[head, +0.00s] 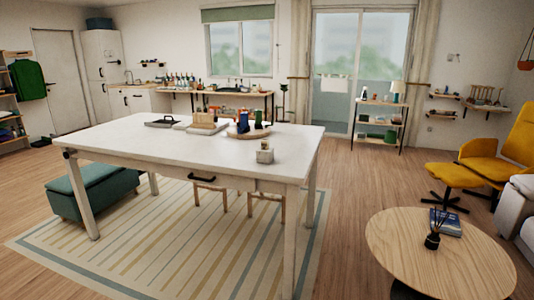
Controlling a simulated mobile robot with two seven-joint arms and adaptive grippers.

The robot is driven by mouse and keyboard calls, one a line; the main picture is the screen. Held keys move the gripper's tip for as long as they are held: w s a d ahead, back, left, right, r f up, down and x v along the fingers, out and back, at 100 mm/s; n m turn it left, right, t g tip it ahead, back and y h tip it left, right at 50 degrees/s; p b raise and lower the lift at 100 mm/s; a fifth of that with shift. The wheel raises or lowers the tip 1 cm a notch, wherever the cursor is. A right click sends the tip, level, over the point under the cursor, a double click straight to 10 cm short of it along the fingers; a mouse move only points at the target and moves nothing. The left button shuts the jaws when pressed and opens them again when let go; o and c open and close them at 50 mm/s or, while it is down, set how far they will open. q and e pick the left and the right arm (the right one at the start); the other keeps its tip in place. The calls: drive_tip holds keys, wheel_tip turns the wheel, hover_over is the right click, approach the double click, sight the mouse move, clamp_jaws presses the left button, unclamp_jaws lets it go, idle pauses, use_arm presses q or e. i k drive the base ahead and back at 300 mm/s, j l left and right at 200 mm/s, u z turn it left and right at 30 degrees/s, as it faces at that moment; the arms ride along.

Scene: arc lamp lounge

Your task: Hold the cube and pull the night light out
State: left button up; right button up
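A small pale grey block (265,156), cube-like in shape, sits near the right end of the white table (150,140). A small light-coloured piece stands up from its top; it is too small to tell whether this is the night light or how it is seated. Neither of my grippers is in the head view.
The table also holds a dark tray (162,123), a wooden box (204,119) on a pale board and a round tray (248,134) with bottles. A teal bench (97,190) stands at its left. A round wooden table (440,260) is at front right. Open floor lies between the tables.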

sight(265, 142)
drive_tip(key=i+j+z, duration=0.4)
drive_tip(key=i+j, duration=0.75)
